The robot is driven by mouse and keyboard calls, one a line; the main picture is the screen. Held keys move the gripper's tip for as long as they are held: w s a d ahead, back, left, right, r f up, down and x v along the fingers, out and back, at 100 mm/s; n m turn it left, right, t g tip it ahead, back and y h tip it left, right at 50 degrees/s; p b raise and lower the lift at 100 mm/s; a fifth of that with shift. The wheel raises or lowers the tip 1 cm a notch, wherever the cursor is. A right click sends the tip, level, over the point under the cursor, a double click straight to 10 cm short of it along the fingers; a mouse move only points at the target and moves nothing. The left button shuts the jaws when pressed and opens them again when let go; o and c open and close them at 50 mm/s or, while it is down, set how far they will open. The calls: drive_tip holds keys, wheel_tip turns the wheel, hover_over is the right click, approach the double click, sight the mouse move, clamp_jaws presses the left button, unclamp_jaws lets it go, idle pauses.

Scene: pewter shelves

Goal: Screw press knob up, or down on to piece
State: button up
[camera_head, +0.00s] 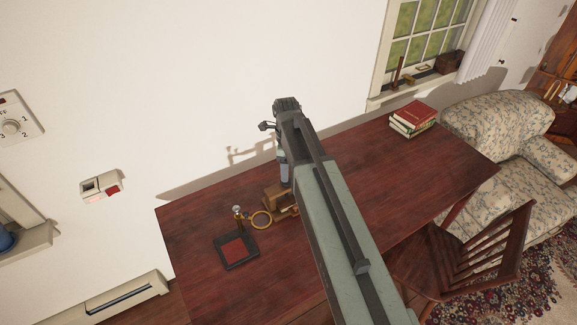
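A small device with a black square base and red pad (236,251) stands on the dark red wooden table. A short post with a pale round knob (237,210) rises at its back edge; I cannot tell for sure that this is the press. To its right are a brass ring (261,220) and a brown wooden block (274,200), partly hidden by my arm. My arm reaches over the table from the lower right. Its far end, with my gripper (284,167), is up near the wall, behind and right of the device. The fingers are too small and hidden to read.
Stacked red and green books (413,118) lie at the table's far right. A wooden chair (480,255) stands at the front right, with a floral sofa (505,130) beyond. The wall runs along the table's back. The table's left part is mostly clear.

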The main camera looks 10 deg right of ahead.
drive_tip(key=w+m, duration=0.1)
drive_tip(key=r+m, duration=0.1)
drive_tip(key=m, duration=0.1)
drive_tip(key=shift+w+r, duration=0.2)
drive_tip(key=shift+w, duration=0.2)
wheel_tip(320, 180, down, 8)
drive_tip(key=b, duration=0.7)
drive_tip(key=shift+f+b, duration=0.1)
drive_tip(key=shift+b, duration=0.25)
